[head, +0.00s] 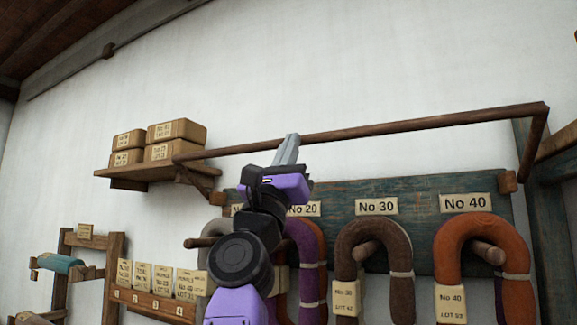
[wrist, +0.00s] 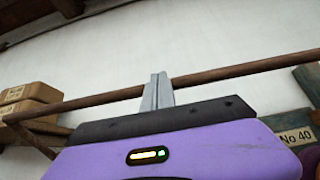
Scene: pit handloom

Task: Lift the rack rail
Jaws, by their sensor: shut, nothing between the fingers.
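The rack rail (head: 420,122) is a long, thin brown wooden bar in front of the white wall, above the rack of hanging yarn. At its right end it meets a short bar that slopes down. My gripper (head: 288,148) points up at the rail's left part, with its grey fingers together and nothing held. In the wrist view the rail (wrist: 240,70) runs across the picture, and my gripper (wrist: 158,88) covers a short piece of it. I cannot tell whether the fingers touch the rail.
A blue-green board (head: 420,190) with numbered labels and pegs holds brown (head: 375,235) and orange (head: 480,235) yarn hanks below the rail. A shelf (head: 150,172) with several cartons (head: 177,130) is at left. A low wooden rack (head: 150,300) carries labelled cards. The wall above the rail is clear.

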